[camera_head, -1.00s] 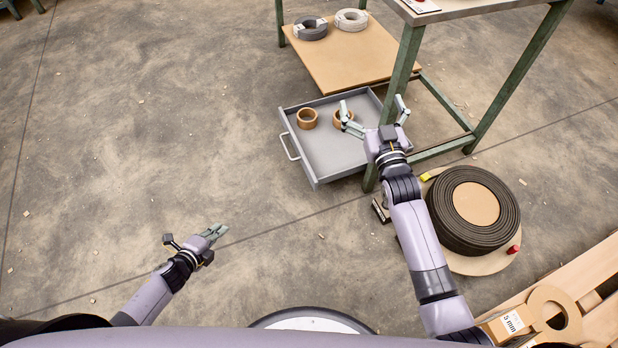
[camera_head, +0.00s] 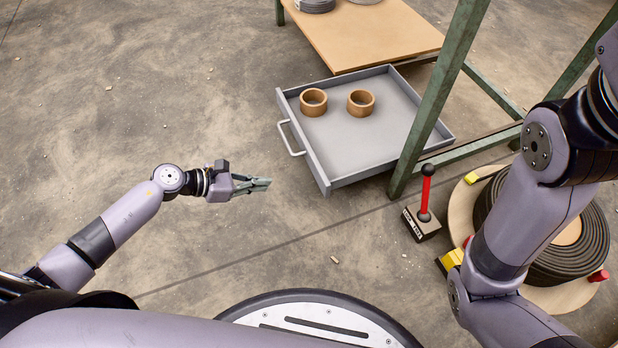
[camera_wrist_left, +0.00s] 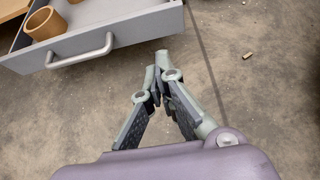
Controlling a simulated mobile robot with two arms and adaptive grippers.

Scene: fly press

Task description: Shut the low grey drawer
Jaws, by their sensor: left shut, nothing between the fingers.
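The low grey drawer (camera_head: 345,152) stands pulled out under the green-legged bench, with its handle (camera_head: 290,138) facing left towards my left gripper. Two brown rings sit in it, a left one (camera_head: 313,102) and a right one (camera_head: 361,102). My left gripper (camera_head: 262,184) is shut and empty, a little left of and nearer than the handle, not touching it. In the left wrist view the shut fingertips (camera_wrist_left: 160,68) point towards the drawer, and the handle (camera_wrist_left: 82,52) lies ahead to the left. My right arm crosses the right side of the head view; its gripper is out of frame.
A green bench leg (camera_head: 437,105) rises at the drawer's right side. A red-handled tool (camera_head: 426,195) stands on the floor near that leg. A dark coil (camera_head: 570,245) on a round board lies at the right. The floor left of the drawer is clear.

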